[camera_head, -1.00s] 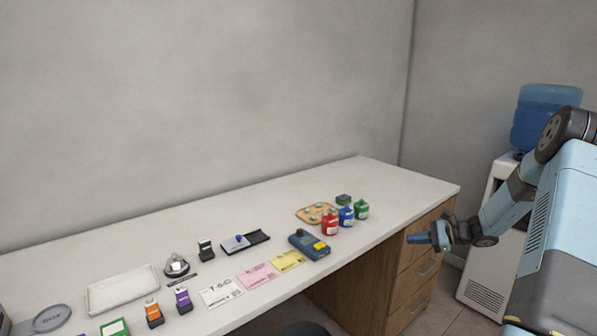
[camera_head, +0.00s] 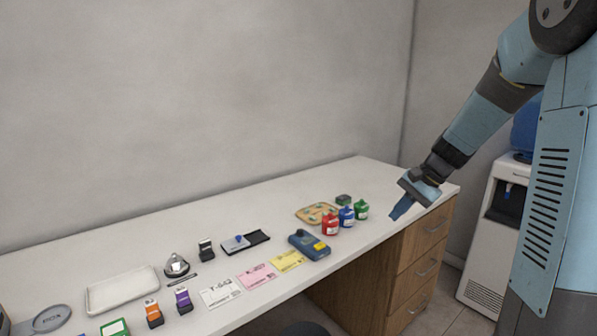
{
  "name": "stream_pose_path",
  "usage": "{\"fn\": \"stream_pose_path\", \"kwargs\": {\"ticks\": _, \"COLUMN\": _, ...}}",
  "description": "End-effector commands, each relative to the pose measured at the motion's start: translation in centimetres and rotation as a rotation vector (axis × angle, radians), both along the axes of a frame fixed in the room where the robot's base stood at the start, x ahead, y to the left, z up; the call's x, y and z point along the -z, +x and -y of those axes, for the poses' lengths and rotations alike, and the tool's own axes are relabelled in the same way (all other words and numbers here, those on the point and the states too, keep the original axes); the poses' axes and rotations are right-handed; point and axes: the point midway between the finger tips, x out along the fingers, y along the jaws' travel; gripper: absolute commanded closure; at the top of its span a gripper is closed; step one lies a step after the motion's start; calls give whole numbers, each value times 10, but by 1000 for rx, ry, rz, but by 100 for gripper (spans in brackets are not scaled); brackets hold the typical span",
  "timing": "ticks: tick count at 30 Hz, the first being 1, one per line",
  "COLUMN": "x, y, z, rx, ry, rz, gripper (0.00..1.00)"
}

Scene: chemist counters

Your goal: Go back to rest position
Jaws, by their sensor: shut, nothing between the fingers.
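My gripper (camera_head: 401,208) is at the right end of the white counter (camera_head: 390,177), above or in front of its edge; the exact gap cannot be told. Its fingers are shut and hold nothing, pointing down and to the left. My light blue arm comes down from the upper right. The green bottle (camera_head: 361,210), blue bottle (camera_head: 346,217) and red bottle (camera_head: 330,225) stand on the counter just left of my gripper, apart from it.
A water cooler (camera_head: 487,240) stands at the right.

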Motion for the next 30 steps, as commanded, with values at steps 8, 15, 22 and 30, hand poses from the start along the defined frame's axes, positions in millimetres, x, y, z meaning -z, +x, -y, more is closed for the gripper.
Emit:
{"fn": "stream_pose_path", "kwargs": {"ticks": 8, "x": -41, "y": -59, "z": -21, "rx": -149, "ry": -182, "rz": 109, "gripper": 100}}
{"fn": "stream_pose_path", "kwargs": {"ticks": 15, "x": -68, "y": -110, "z": -30, "rx": -267, "ry": -329, "rz": 208, "gripper": 100}}
{"fn": "stream_pose_path", "kwargs": {"ticks": 22, "x": -87, "y": -159, "z": -34, "rx": -373, "ry": -461, "rz": 309, "gripper": 100}}
{"fn": "stream_pose_path", "kwargs": {"ticks": 30, "x": -100, "y": -214, "z": -30, "rx": -483, "ry": -603, "rz": 435, "gripper": 100}}
